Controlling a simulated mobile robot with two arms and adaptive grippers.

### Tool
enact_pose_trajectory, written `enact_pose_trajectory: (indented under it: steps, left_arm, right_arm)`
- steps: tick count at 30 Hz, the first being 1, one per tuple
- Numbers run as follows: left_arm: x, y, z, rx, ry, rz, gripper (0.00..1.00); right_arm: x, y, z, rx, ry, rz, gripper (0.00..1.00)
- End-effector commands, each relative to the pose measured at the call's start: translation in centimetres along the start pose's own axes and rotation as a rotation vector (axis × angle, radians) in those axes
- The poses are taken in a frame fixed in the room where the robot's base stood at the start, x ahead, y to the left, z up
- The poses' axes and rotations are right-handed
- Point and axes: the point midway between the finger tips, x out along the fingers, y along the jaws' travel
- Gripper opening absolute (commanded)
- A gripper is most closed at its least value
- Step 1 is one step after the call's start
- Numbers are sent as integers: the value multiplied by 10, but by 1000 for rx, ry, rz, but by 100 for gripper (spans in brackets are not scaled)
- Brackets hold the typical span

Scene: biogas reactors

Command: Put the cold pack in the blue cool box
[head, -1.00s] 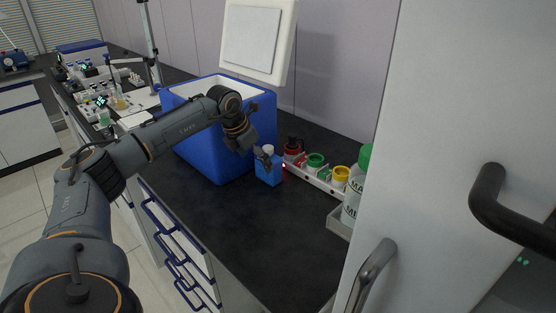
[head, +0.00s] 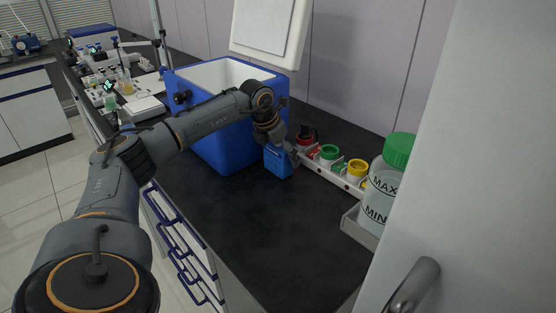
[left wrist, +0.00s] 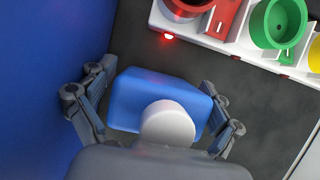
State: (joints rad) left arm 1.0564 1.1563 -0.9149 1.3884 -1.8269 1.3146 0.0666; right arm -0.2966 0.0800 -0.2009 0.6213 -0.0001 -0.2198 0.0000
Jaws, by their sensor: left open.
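The cold pack (head: 279,161) is a small blue block with a white cap, standing on the dark bench. It also shows in the left wrist view (left wrist: 158,96). My left gripper (head: 283,154) is open, with one finger on each side of the cold pack in the left wrist view (left wrist: 160,118). Whether the fingers touch it I cannot tell. The blue cool box (head: 222,147) stands open just left of the cold pack, with a white inside and its white lid (head: 268,30) raised. My left arm hides part of its front. My right gripper is not in view.
A white rack (head: 336,173) with red, green and yellow rings stands right of the cold pack. Further right is a bottle with a green cap (head: 399,150) in a tray. A pale door panel fills the right side. The front bench top is clear.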

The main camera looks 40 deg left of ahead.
Motion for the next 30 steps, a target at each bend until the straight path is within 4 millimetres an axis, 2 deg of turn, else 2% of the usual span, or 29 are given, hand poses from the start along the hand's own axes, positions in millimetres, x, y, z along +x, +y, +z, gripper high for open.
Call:
enact_pose_trajectory:
  steps: [2, 9, 12, 22, 30]
  left_arm:
    - [-1, 0, 0, 0, 0, 0, 89]
    - [-1, 0, 0, 0, 0, 0, 40]
    - [-2, 0, 1, 0, -2, 0, 23]
    - [-6, 0, 3, 0, -1, 0, 23]
    - [-34, 0, 14, 1, -2, -1, 23]
  right_arm:
    - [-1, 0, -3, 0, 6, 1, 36]
    - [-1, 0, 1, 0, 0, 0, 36]
    - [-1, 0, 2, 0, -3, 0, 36]
    - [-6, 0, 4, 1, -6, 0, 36]
    - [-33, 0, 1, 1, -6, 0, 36]
